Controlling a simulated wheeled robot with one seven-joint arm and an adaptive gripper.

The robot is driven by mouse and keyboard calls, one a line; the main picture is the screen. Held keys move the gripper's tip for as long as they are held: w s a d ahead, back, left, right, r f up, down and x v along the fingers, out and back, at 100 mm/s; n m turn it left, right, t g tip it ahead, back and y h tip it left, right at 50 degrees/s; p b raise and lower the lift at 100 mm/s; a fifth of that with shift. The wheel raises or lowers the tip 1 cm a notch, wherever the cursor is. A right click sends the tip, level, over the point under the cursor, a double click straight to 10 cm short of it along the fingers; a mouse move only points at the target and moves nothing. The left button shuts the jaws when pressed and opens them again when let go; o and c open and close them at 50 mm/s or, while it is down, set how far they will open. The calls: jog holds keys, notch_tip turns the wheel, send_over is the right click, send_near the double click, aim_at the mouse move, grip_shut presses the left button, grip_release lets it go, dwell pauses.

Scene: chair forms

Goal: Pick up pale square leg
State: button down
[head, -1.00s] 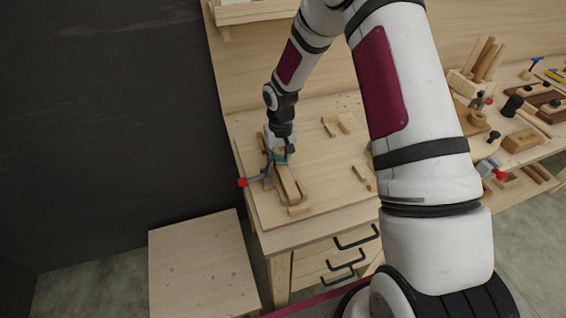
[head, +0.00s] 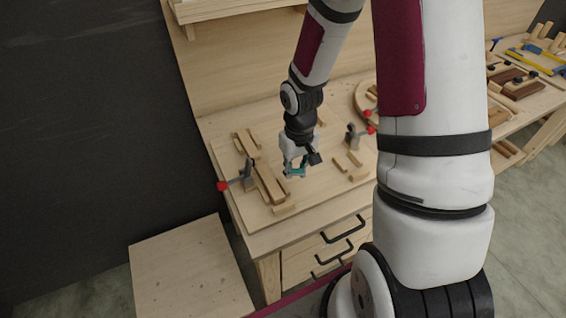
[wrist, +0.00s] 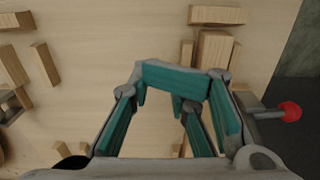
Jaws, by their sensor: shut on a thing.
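My gripper (head: 296,170), with teal fingers, hangs over the workbench, to the right of the clamped wood. It also fills the middle of the wrist view (wrist: 175,80). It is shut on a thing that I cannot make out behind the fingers. Several short pale wooden pieces lie on the bench. One loose pale stick (head: 340,164) and another beside it (head: 354,158) lie right of my gripper. In the wrist view two pale sticks, one (wrist: 14,65) and another (wrist: 45,63), lie at the left. I cannot tell which piece is the pale square leg.
The bench top (head: 325,197) has a clear patch in front of my gripper. A clamp with a red-ended handle (head: 247,176) stands at left by a long wooden block (head: 268,182). Another clamp (head: 352,135) stands at right. A lower wooden platform (head: 190,270) is at front left.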

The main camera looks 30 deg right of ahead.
jog(key=shift+s+d+r, duration=0.1)
jog(key=shift+s+d, duration=0.35)
jog(key=shift+s, duration=0.35)
jog(key=shift+s, duration=0.1)
jog(key=shift+c, duration=2.4)
grip_release()
jog(key=shift+s+d, duration=0.35)
jog(key=shift+d, duration=0.1)
jog(key=shift+r, duration=0.1)
